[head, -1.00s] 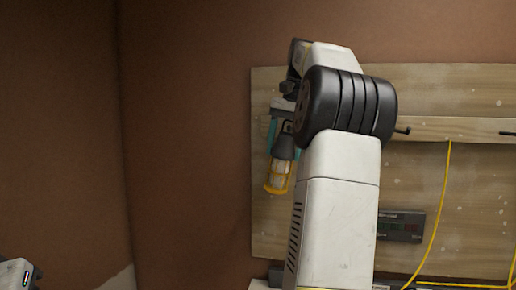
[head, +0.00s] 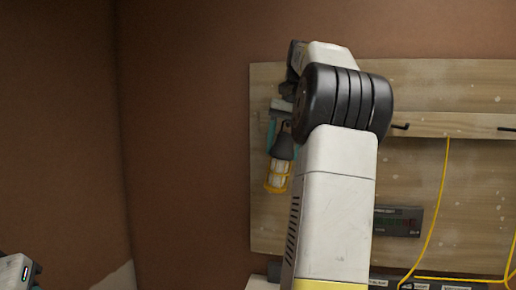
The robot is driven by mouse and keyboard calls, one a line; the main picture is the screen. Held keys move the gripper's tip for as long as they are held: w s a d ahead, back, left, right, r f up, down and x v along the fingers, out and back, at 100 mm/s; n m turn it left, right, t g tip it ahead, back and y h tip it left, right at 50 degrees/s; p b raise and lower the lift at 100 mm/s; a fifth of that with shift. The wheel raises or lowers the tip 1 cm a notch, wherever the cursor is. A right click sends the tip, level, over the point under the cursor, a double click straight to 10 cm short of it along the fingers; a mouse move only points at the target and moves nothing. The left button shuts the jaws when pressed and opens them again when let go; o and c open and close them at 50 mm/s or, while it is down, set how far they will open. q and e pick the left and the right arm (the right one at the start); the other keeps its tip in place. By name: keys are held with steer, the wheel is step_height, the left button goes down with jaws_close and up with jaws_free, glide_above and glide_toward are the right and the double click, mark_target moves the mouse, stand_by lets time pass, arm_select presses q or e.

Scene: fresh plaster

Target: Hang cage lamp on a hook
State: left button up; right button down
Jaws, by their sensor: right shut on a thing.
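The cage lamp (head: 279,172), with a yellow cage and dark handle, hangs cage-down in front of the left part of the wooden board (head: 440,85). My right gripper (head: 283,108) is shut on its upper end. My right wrist and forearm cover part of the gripper and the board behind. A black hook (head: 401,127) sticks out of the board's rail just right of my wrist. Another hook (head: 507,131) shows at the right edge. Whether a hook is behind my wrist is hidden. Only a piece of my left arm shows at the bottom left; its gripper is out of view.
A yellow cable (head: 437,215) hangs from the rail and runs along the bottom right. A dark device with a display (head: 399,220) is fixed low on the board. The brown wall (head: 190,150) left of the board is bare.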

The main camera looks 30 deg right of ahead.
mark_target(284, 134)
steer(key=shift+c, duration=1.6)
jaws_free()
steer(key=shift+r, duration=0.1)
steer(key=shift+w+a+v, duration=0.1)
steer(key=shift+w+v, duration=0.05)
steer(key=shift+v, duration=0.7)
steer(key=shift+w+a+v, duration=0.1)
steer(key=shift+w+v, duration=0.05)
steer(key=shift+v, duration=0.7)
steer(key=s+a+r, duration=0.1)
steer(key=s+a, duration=0.9)
steer(key=s, duration=0.2)
steer(key=s+a+f+n+t, duration=0.1)
steer(key=a+f+n, duration=0.2)
steer(key=a+f, duration=0.2)
steer(key=s+a+f+n+t, duration=0.1)
steer(key=a+f, duration=0.4)
steer(key=f, duration=0.5)
steer(key=s+a+f+n+t, duration=0.1)
steer(key=a+f+n, duration=0.3)
steer(key=f, duration=0.4)
steer(key=shift+s+a+f+n+t+y, duration=0.35)
steer(key=shift+a+t+y, duration=0.1)
steer(key=shift+t, duration=0.15)
